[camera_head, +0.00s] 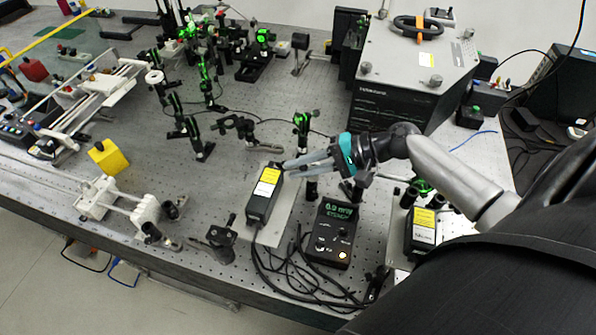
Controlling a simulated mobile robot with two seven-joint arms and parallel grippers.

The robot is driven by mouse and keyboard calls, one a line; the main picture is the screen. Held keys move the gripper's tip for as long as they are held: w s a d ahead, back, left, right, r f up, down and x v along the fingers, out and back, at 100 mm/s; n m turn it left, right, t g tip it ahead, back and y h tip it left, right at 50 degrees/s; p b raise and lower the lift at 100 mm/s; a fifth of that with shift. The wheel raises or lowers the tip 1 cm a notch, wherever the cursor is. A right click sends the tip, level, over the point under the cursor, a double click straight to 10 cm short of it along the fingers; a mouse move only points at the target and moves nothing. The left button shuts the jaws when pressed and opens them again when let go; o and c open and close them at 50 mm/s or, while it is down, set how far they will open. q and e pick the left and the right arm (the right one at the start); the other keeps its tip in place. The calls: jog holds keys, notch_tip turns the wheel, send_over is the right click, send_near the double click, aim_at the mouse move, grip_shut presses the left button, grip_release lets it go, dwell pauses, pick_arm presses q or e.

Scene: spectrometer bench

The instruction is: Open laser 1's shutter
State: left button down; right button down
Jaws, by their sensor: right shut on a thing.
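A black box-shaped laser (262,208) with yellow and white labels lies on a light plate left of centre. A similar labelled laser (423,229) stands farther right. I cannot read which is laser 1. My right gripper (287,166) reaches in from the right, its grey fingers closed at the far end of the left laser. The fingertips are shut on a small part there, which looks like the shutter. The fingers hide it, so its position cannot be told. My left gripper is not in view.
A power meter (333,236) with a green display stands right of the left laser, with black cables (292,278) in front. Mounted optics (245,130) stand beyond. A large grey-topped box (415,62) is at the back right. Bare breadboard (190,225) lies to the left.

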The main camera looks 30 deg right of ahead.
jog(key=shift+f, duration=0.15)
jog(key=c, duration=1)
grip_release()
jog(key=shift+d, duration=0.1)
jog(key=v, duration=1.5)
jog(key=shift+s+b, duration=0.15)
jog(key=shift+b, duration=0.2)
jog(key=shift+d+f, duration=0.1)
